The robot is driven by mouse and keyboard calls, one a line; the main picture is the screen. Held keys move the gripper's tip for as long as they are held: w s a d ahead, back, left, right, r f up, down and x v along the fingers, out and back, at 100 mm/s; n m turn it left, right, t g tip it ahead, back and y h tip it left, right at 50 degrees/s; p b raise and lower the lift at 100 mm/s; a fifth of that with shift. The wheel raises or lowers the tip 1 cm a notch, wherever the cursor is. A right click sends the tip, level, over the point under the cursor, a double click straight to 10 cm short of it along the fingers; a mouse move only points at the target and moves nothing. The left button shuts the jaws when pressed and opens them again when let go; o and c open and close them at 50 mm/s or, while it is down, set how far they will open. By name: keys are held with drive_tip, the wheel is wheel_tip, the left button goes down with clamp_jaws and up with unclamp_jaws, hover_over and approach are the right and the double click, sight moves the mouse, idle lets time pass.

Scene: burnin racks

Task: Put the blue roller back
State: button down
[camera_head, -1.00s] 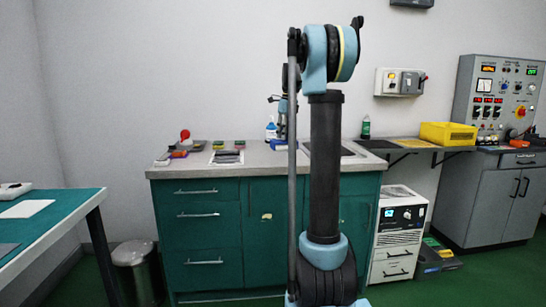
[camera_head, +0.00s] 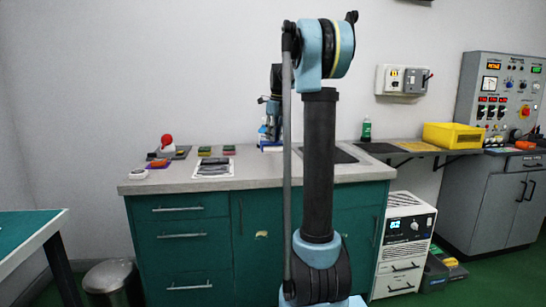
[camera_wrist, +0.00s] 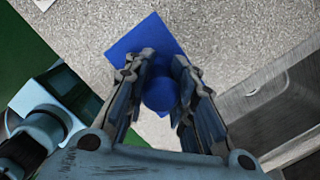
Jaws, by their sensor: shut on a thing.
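My gripper (camera_wrist: 160,98) points down over the counter in the wrist view and is shut on the blue roller (camera_wrist: 158,95), whose rounded blue end shows between the fingers. A flat blue square (camera_wrist: 150,34) lies on the speckled counter below, partly hidden by the fingers. I cannot tell how far the roller is above it. In the head view the gripper is largely hidden behind my arm. A blue patch with white under it (camera_head: 271,146) shows on the counter there.
A sink (camera_wrist: 275,105) lies right of the gripper in the wrist view. The counter (camera_head: 240,175) holds a red-topped item (camera_head: 167,141), small green-and-yellow blocks (camera_head: 205,151) and a sheet with dark pieces (camera_head: 213,168) on its left. A yellow bin (camera_head: 451,135) stands right.

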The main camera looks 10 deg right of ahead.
sight(274, 151)
wheel_tip(274, 151, down, 7)
drive_tip(key=shift+r, duration=0.1)
idle(0.4)
drive_tip(key=shift+s+f, duration=0.25)
drive_tip(key=shift+f, duration=0.1)
drive_tip(key=shift+s, duration=0.3)
drive_tip(key=c, duration=1.4)
unclamp_jaws()
drive_tip(key=shift+w, duration=0.15)
drive_tip(key=shift+c, duration=0.2)
drive_tip(key=shift+o, duration=0.7)
drive_tip(key=shift+w+f, duration=0.75)
drive_tip(key=shift+s+r, duration=0.35)
drive_tip(key=shift+r, duration=0.05)
drive_tip(key=shift+r, duration=0.15)
